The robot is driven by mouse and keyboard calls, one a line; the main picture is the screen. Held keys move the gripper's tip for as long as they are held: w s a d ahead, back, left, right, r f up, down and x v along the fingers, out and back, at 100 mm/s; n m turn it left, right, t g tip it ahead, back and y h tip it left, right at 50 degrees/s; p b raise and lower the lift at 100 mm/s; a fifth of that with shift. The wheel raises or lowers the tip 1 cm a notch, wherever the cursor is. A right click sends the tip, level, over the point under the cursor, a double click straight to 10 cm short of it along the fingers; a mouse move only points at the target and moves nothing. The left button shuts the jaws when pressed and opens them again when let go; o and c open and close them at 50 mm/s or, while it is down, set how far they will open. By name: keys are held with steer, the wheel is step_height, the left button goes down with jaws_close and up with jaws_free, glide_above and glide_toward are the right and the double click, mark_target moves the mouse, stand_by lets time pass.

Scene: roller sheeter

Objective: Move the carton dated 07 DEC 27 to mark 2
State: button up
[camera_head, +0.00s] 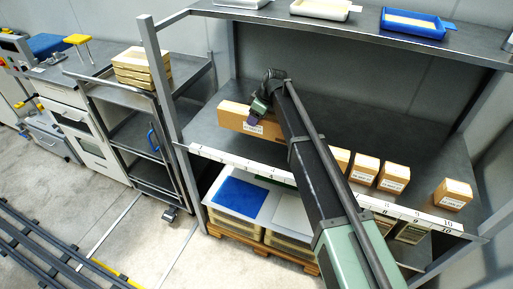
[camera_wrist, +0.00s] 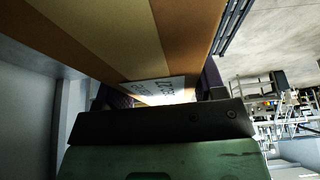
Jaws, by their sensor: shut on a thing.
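My gripper (camera_head: 256,117) is shut on a brown carton (camera_head: 232,114) over the left part of the middle shelf. A white label shows on the carton's front, but its date is too small to read. In the wrist view the carton (camera_wrist: 100,30) fills the top, with a paler tape band and a partly hidden label (camera_wrist: 160,90). I cannot tell whether the carton touches the shelf. A white numbered strip (camera_head: 215,156) runs along the shelf's front edge, with the low marks at the left, below the carton.
Several small labelled cartons stand on the right part of the shelf, among them one (camera_head: 394,177) and a far-right one (camera_head: 453,193). My arm hides the shelf's middle. A steel post (camera_head: 160,85) stands left of the held carton. Trays (camera_head: 412,23) lie on the upper shelf.

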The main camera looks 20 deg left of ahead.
mark_target(267, 115)
step_height(267, 115, down, 9)
steer(key=b, duration=0.6)
steer(key=shift+d+r, duration=0.1)
steer(key=shift+r, duration=0.2)
steer(key=shift+f, duration=0.2)
steer(key=o, duration=1.2)
steer(key=p+v, duration=1.1)
steer(key=v, duration=0.1)
steer(key=shift+r, duration=0.4)
steer(key=shift+f, duration=0.2)
